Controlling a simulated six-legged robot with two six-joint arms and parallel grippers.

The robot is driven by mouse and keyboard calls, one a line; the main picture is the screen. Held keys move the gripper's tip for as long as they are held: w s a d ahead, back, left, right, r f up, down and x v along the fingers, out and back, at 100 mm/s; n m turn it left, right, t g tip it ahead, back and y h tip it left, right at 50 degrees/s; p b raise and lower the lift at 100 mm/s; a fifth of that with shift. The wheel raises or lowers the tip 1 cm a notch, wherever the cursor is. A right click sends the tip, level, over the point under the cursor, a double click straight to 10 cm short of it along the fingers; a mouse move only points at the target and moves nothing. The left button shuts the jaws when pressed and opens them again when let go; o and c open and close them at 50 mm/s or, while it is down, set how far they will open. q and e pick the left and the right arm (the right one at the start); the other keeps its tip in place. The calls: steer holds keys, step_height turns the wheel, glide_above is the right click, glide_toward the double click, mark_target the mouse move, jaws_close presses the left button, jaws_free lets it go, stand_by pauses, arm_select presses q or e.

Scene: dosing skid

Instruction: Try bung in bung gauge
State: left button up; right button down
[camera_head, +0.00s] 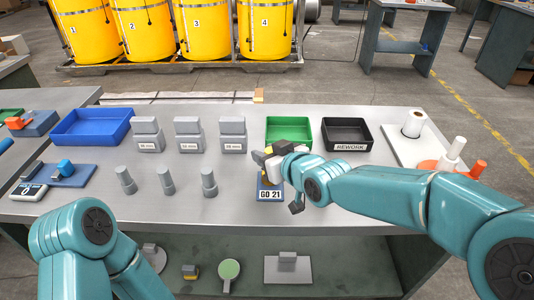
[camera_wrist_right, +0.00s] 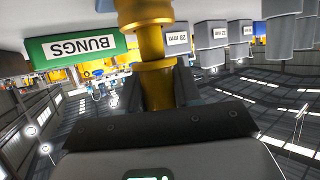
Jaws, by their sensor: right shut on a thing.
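The bung gauge (camera_head: 269,194), a small blue block with a white "GO 21" plate, stands near the front edge of the bench in the head view. My right gripper (camera_head: 268,158) is just above and behind it, shut on the bung. In the right wrist view the bung (camera_wrist_right: 158,85) is a brass-coloured stepped cylinder between the two dark fingers. The gripper hides most of the bung and the gauge's top in the head view. I cannot tell whether the bung touches or sits in the gauge. My left gripper is out of view.
A green tray (camera_head: 310,123) and a black "REWORK" tray (camera_head: 347,146) stand behind the gripper. Several grey labelled blocks (camera_head: 189,145) and grey stepped pegs (camera_head: 166,181) stand to the left. A blue tray (camera_head: 72,138) is at far left. Bench between pegs and gauge is clear.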

steer(key=shift+f+b, duration=0.5)
steer(key=shift+f, duration=0.1)
stand_by(0.3)
steer(key=shift+r, duration=0.2)
stand_by(0.7)
steer(key=shift+r+p, duration=2.7)
steer(key=shift+r, duration=0.7)
steer(key=shift+f, duration=0.1)
